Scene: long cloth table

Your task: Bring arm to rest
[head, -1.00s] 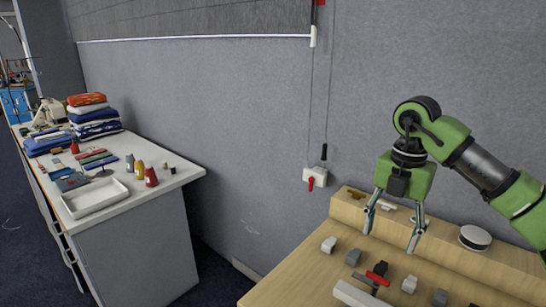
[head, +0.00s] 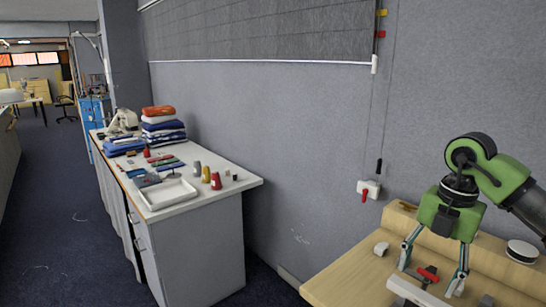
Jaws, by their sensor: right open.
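My right gripper (head: 432,279) is green with two slim fingers, at the right of the head view. It points down over the wooden table (head: 345,280) at the right. Its fingers are spread apart and I see nothing between them that is held. Behind and below the fingers, a red-handled tool (head: 428,273) and a pale block (head: 415,292) show on the table. My left gripper is not in view.
A grey block (head: 381,248) and a round white-topped tin (head: 522,251) are near my right gripper. Carpeted floor (head: 60,215) is free at left.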

